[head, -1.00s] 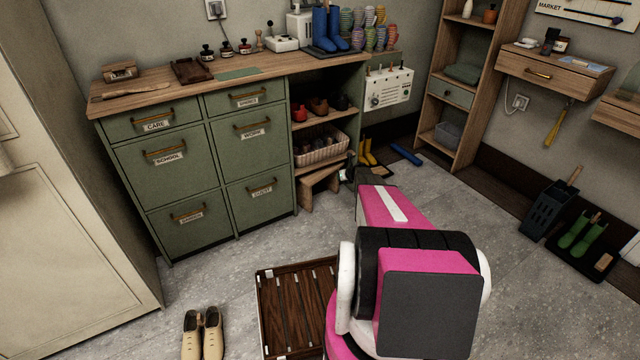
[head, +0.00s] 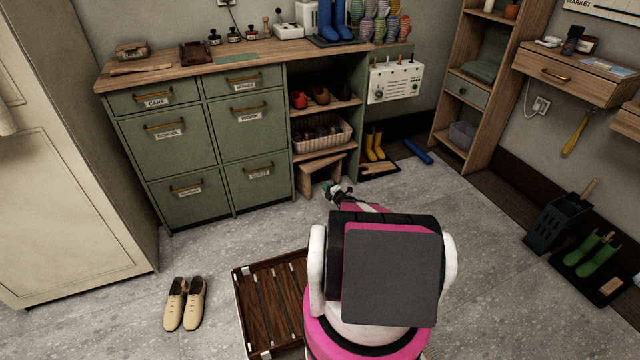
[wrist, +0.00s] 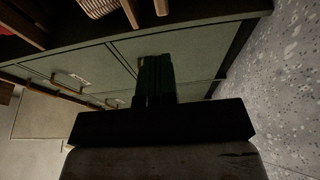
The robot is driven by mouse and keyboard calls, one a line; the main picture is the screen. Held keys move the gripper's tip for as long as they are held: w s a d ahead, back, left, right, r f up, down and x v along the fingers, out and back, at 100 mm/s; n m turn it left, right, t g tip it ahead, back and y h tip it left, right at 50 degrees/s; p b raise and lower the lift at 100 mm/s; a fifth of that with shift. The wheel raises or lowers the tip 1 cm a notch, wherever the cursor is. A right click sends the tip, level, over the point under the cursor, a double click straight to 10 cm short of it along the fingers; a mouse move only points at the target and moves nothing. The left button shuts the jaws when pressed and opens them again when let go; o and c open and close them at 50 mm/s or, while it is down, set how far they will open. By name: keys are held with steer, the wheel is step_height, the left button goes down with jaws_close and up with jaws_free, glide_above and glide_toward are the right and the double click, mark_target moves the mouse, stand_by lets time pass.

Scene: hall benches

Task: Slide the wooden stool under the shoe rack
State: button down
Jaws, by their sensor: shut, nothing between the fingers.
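The wooden stool (head: 318,163) stands on the floor at the foot of the shoe rack (head: 320,148), below the shelf with the wicker basket. Its near left leg shows close to the corner of the green cabinet. The stool looks turned a little to the rack, and its back part is in shadow. My gripper (head: 338,192) is low in front of the stool's right part, and appears apart from it. In the wrist view my gripper (wrist: 155,75) shows dark, its fingers together with nothing between them.
The green cabinet (head: 205,150) borders the rack on the left. A slatted wooden tray (head: 270,300) and beige shoes (head: 184,303) are on the near floor.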

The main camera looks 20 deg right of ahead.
mark_target(318, 168)
steer(key=x, duration=1)
steer(key=shift+d+f, duration=0.1)
steer(key=shift+w+d, duration=0.75)
steer(key=shift+w, duration=0.35)
steer(key=shift+w+d, duration=0.2)
steer(key=shift+w, duration=0.15)
steer(key=w+d, duration=0.2)
steer(key=w, duration=0.3)
steer(key=shift+w+d, duration=0.25)
steer(key=shift+d, duration=0.15)
steer(key=shift+s, duration=0.1)
steer(key=shift+s+a, duration=0.15)
